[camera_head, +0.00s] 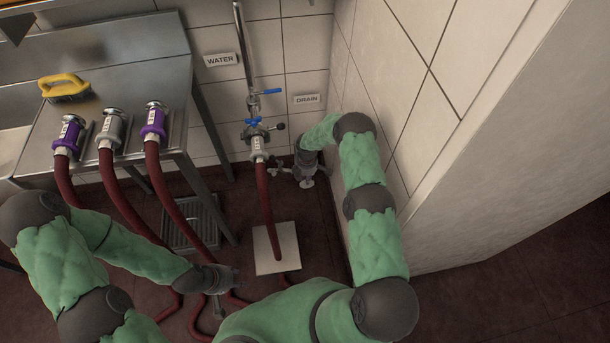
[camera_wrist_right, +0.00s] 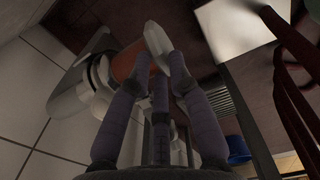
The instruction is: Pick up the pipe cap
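My right gripper (camera_head: 306,166) is low in the corner under the DRAIN sign, right at a metal fitting with lever-like arms (camera_head: 279,168). In the right wrist view its long fingers (camera_wrist_right: 157,78) reach towards a pale, rounded lever-like part (camera_wrist_right: 156,42), an orange-brown part (camera_wrist_right: 130,62) and a light metal pipe body (camera_wrist_right: 88,78). The fingertips are apart from each other; whether they touch the fitting is unclear. I cannot make out the pipe cap for certain; the gripper partly hides this fitting. My left gripper (camera_head: 220,283) is low over the floor by the hoses, nothing clearly in it.
A steel table (camera_head: 90,165) at left holds several hose couplings (camera_head: 110,128) and a yellow brush (camera_head: 64,86). A tiled wall (camera_head: 400,110) stands close at right.

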